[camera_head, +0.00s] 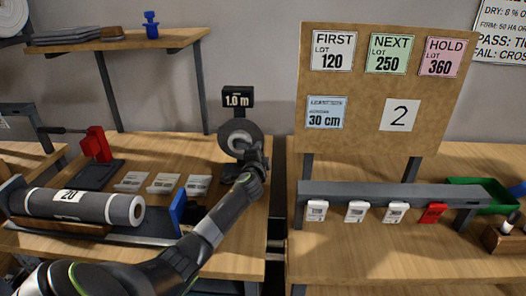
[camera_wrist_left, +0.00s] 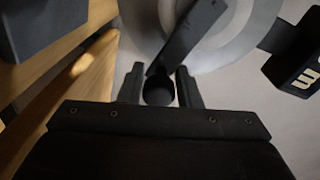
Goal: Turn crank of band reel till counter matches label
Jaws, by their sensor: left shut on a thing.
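The band reel (camera_head: 238,131) is a grey disc on a stand at the back of the left bench. Its black counter (camera_head: 238,98) above reads 1.0 m. My left gripper (camera_head: 248,158) is in front of the reel's lower part and hides some of it. In the left wrist view its fingers (camera_wrist_left: 159,89) are shut on the round dark crank knob (camera_wrist_left: 158,92). The crank arm (camera_wrist_left: 190,36) slants up right from the knob across the pale reel disc (camera_wrist_left: 243,30). A label card (camera_head: 327,114) on the board reads 30 cm. My right gripper is not in view.
A large grey roll (camera_head: 85,205) marked 20 lies left of my left arm. White cards (camera_head: 165,183) and a blue upright plate (camera_head: 178,212) are near the arm. The board (camera_head: 352,75) also carries lot cards and a 2. A rail (camera_head: 390,193) with tags stands right.

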